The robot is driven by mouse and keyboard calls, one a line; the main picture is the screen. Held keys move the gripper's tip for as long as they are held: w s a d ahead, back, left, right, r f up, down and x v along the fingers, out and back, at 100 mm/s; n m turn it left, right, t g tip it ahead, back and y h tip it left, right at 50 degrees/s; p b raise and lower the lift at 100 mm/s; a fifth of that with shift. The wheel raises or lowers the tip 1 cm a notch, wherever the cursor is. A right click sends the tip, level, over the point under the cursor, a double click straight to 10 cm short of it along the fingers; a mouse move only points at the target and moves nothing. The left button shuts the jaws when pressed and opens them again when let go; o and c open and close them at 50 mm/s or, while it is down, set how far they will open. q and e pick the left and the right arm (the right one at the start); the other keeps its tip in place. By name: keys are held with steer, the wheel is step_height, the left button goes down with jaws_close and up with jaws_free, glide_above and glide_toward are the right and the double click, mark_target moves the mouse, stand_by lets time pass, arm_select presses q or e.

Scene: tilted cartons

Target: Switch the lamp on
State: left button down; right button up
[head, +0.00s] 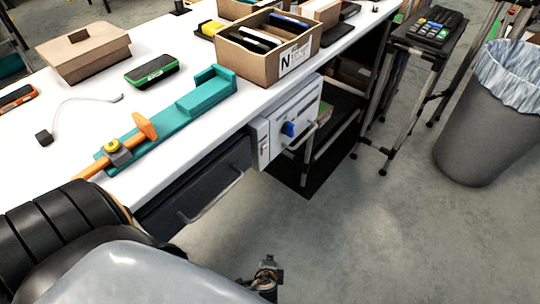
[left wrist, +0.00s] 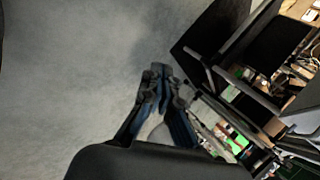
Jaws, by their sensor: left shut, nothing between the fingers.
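I cannot make out a lamp in either view. A white box-like unit (head: 295,108) with a blue part (head: 288,129) on its front sits under the table's front edge; I cannot tell whether the blue part is a switch. My left gripper (head: 268,265) is low at the bottom of the head view, over the grey floor and well apart from the unit. In the left wrist view the fingers of my left gripper (left wrist: 160,76) are shut and empty, with floor beyond them. My right gripper is not in view.
The white table (head: 170,112) holds a teal fixture (head: 190,105), an orange-handled tool (head: 145,127), a lidded carton (head: 84,50) and an open carton (head: 248,62). A dark drawer (head: 200,185) is below. A bin (head: 478,135) stands right. The middle floor is clear.

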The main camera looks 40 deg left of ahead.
mark_target(264, 149)
arm_select(q)
steer(key=w+r+m+t+y+b, duration=0.1)
steer(key=w+r+t+y+b, duration=0.25)
steer(key=w+r, duration=0.55)
step_height(264, 149, up, 18)
steer(key=a+n+t+y+b, duration=0.1)
steer(key=n+t+y+b, duration=0.1)
steer(key=t+y+b, duration=0.2)
steer(key=shift+s+r+y, duration=0.2)
steer(key=shift+r+y, duration=0.05)
steer(key=shift+y, duration=0.3)
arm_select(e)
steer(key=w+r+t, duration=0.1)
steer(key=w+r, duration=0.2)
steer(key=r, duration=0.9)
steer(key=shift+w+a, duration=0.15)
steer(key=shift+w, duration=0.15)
arm_select(q)
steer(key=shift+a, duration=0.15)
steer(key=s+a+x, duration=0.1)
steer(key=a+x, duration=0.1)
steer(key=x, duration=1)
steer(key=shift+a, duration=0.3)
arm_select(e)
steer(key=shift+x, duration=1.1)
arm_select(q)
steer(key=shift+s+r, duration=0.1)
steer(key=shift+r, duration=0.05)
